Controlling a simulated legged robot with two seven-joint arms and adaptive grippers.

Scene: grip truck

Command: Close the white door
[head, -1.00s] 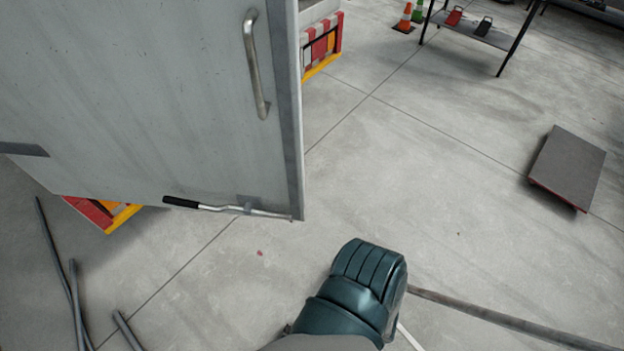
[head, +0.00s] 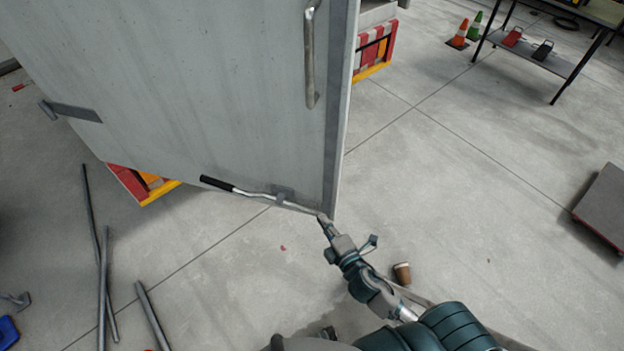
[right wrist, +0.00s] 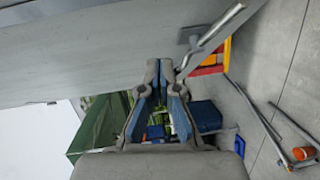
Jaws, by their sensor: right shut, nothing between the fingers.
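The white door (head: 220,100) fills the upper left of the head view, standing open above the floor. It has a metal grab handle (head: 310,60) near its right edge and a metal latch bar (head: 255,193) with a black grip along its bottom. My right gripper (head: 324,218) is shut and empty at the door's lower right corner, by the end of the bar. In the right wrist view, the gripper's fingertips (right wrist: 165,72) are close to the door's edge (right wrist: 90,75) and the bar (right wrist: 215,38). I cannot tell whether they touch. My left gripper is not in view.
Several grey pipes (head: 103,285) lie on the floor at lower left. A brown cup-like object (head: 402,273) is on the floor beside my right arm. A grey platform (head: 603,210) lies at right, and a table (head: 535,62) and cones (head: 460,33) stand farther back. The middle floor is clear.

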